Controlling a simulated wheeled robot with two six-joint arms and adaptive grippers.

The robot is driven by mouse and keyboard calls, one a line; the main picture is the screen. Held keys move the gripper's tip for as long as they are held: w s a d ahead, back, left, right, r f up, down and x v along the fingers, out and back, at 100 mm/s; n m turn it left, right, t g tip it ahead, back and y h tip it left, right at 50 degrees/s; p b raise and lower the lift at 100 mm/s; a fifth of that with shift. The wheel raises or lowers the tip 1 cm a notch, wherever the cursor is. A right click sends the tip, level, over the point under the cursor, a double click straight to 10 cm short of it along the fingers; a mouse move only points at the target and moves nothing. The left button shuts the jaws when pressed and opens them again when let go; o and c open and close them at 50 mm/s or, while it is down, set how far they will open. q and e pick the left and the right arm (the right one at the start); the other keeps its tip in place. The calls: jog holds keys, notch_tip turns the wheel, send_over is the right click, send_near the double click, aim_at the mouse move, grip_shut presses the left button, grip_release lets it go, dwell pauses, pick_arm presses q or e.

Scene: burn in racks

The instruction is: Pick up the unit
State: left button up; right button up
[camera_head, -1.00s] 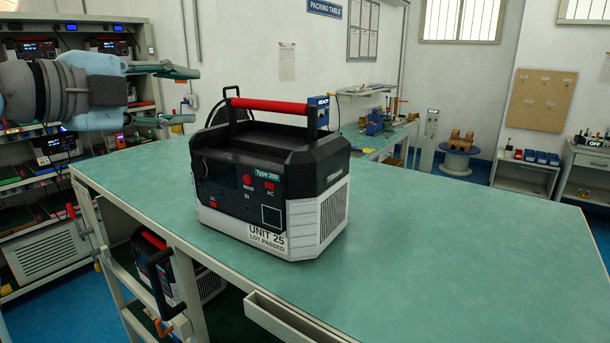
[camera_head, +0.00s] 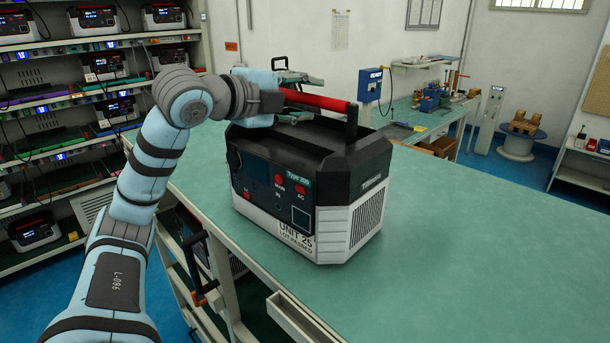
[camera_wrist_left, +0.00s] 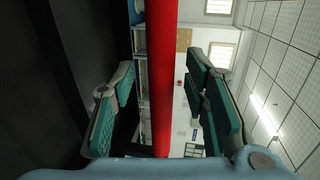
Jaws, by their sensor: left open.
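The unit (camera_head: 300,190) is a black and white box labelled "UNIT 25" and "Type 200". It stands upright on the green table with its red handle (camera_head: 318,101) raised on top. My left gripper (camera_head: 302,97) is open at the left end of the handle. In the left wrist view the red handle (camera_wrist_left: 162,80) runs between the two green-padded fingers, with gaps on both sides. Part of the handle's left end is hidden behind the gripper in the head view. My right gripper is not in view.
The green table top (camera_head: 470,240) is clear to the right of the unit. Shelves (camera_head: 70,130) with similar units stand at the left. Another unit sits under the table, partly hidden.

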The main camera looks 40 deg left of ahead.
pick_arm(q)
jog(key=shift+w, duration=0.25)
jog(key=shift+s+a, duration=0.1)
jog(key=shift+s, duration=0.15)
grip_shut()
jog(key=shift+r, duration=0.2)
jog(key=shift+r, duration=0.1)
